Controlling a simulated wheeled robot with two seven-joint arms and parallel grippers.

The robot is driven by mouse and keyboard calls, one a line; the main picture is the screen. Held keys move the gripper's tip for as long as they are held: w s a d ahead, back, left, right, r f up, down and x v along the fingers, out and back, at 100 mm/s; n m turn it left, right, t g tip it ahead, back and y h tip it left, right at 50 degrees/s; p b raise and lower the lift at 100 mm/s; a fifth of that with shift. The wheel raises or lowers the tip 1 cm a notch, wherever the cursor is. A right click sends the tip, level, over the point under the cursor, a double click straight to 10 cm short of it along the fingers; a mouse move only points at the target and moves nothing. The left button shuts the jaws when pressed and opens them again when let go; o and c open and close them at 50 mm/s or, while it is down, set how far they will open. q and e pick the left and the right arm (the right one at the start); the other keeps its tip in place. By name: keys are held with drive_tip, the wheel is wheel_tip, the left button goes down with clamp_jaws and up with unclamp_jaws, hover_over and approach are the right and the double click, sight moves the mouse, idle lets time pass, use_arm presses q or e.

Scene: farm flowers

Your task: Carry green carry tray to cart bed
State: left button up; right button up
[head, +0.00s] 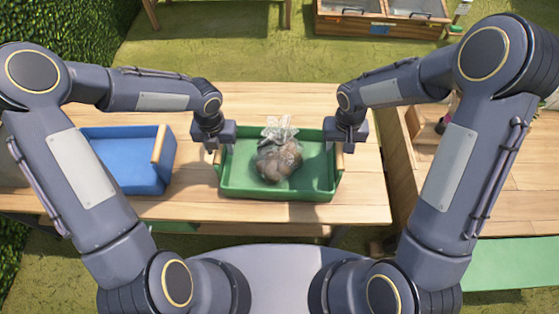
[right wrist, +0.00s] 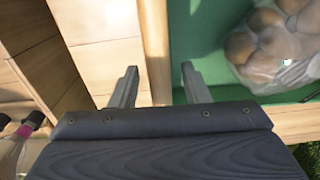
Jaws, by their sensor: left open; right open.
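The green carry tray (head: 235,180) sits on a wooden table in the middle of the head view. It holds a clear tied bag (head: 280,158) of round brown items. Its wooden handle bars are at its left and right ends. My left gripper (head: 216,148) is open at the left end and mostly hides that handle. My right gripper (head: 343,146) is open at the right end. In the right wrist view, the right handle (right wrist: 156,45) lies between the open fingers (right wrist: 160,84); firm contact is not visible. I cannot tell for certain which surface is the cart bed.
A blue tray (head: 120,170) with a wooden handle stands left on the same table (head: 360,205). Another wooden surface (head: 510,185) lies to the right, past a gap, partly hidden by my right arm. A wooden box (head: 380,22) stands at the back on grass.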

use_arm(q)
drive_tip(key=shift+f, duration=0.65)
use_arm(e)
drive_tip(key=shift+f, duration=0.7)
use_arm(q)
clamp_jaws()
use_arm(e)
clamp_jaws()
